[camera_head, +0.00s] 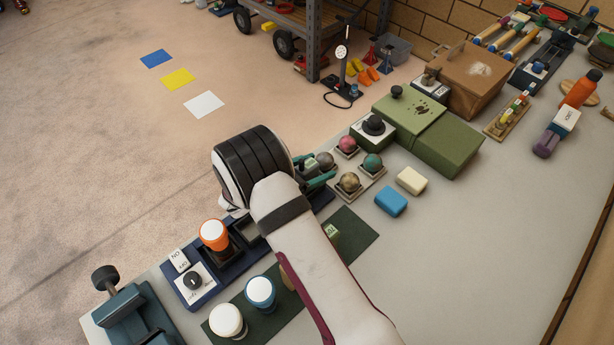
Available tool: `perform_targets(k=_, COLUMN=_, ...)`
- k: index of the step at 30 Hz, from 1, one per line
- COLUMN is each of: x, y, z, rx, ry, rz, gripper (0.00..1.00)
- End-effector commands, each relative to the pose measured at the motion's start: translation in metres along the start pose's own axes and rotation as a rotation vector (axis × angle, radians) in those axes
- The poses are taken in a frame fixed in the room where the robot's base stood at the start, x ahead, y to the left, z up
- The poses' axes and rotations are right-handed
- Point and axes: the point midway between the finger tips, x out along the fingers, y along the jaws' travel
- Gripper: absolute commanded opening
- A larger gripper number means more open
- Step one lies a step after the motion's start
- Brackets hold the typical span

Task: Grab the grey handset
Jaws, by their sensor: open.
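My gripper (317,174) shows only in part, as teal fingers beyond the black-banded wrist of my arm. It is open, at the back edge of the table, left of several small balls on stands. A small grey-green piece (310,165) shows by the fingers; I cannot tell whether it is the grey handset or whether it lies between them. No other thing is clearly a grey handset. My arm hides part of the dark blue tray (226,268), which holds dark sockets, an orange white-topped piece (214,234) and a dial box (194,281).
The balls, a dial block (373,129) and a green case (447,146) stand right of my gripper. Blue (391,202) and cream (411,180) blocks lie nearby. The table's right front is clear.

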Motion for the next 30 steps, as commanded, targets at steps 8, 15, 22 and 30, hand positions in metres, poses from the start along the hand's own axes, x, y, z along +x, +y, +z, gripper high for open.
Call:
perform_targets(k=8, x=0.0003, y=0.0003, z=0.0001, rx=0.0, ry=0.0, rz=0.001, gripper=0.61)
perform_targets(k=15, x=0.0001, y=0.0002, z=0.0002, rx=0.0, ry=0.0, rz=0.0, gripper=0.18)
perform_targets(k=22, x=0.0, y=0.0003, z=0.0002, rx=0.0, ry=0.0, rz=0.0, gripper=0.0)
perform_targets(k=30, x=-0.0006, y=0.0005, z=0.0018, rx=0.001, ry=0.0, rz=0.001, gripper=0.0)
